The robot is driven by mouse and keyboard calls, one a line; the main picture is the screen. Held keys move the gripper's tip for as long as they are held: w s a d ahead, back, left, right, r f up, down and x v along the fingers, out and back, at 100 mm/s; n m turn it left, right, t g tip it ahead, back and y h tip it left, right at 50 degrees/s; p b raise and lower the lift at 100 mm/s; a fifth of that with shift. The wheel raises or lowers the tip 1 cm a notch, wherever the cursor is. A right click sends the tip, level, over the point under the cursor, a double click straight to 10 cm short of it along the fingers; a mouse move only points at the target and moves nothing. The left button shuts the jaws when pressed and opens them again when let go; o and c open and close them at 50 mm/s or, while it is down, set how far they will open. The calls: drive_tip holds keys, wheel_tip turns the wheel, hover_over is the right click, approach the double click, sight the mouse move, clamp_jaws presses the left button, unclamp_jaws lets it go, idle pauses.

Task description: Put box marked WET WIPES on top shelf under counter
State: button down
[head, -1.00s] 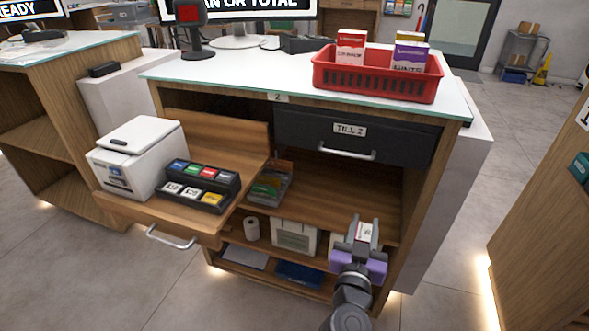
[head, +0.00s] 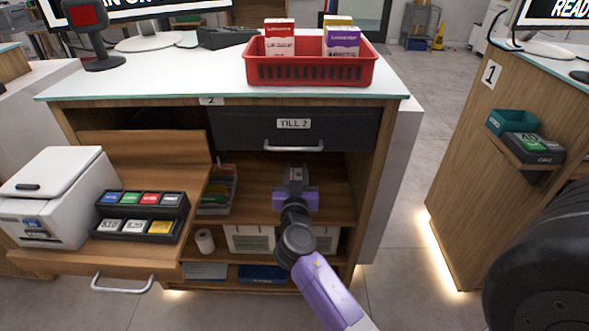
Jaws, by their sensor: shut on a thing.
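My gripper (head: 296,172) reaches into the open front of counter 2, below the TILL 2 drawer (head: 293,130) and above the top shelf under the counter (head: 258,200). It is shut on a small box, which the fingers and wrist almost wholly hide now. In the earlier head view a white box with some red shows between the jaws. Its label cannot be read. I cannot tell whether the box touches the shelf. The shelf is bare to the left of my gripper.
Below are a paper roll (head: 205,241) and white boxes (head: 250,239). A red basket (head: 312,71) stands on the counter.

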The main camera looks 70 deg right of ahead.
drive_tip(key=shift+w+d+f+b, duration=0.2)
drive_tip(key=shift+w+d+f, duration=0.1)
drive_tip(key=shift+d+f, duration=0.4)
drive_tip(key=shift+w+d+f+b, duration=0.25)
drive_tip(key=shift+d+f, duration=0.2)
drive_tip(key=shift+d, duration=0.4)
drive_tip(key=shift+w+d+f+b, duration=0.15)
drive_tip(key=shift+w+d+f, duration=0.2)
drive_tip(key=shift+d+f, duration=0.35)
drive_tip(key=shift+d+f+b, duration=0.1)
drive_tip(key=shift+b, duration=0.2)
drive_tip(key=c, duration=1.1)
unclamp_jaws()
drive_tip(key=shift+o, duration=0.2)
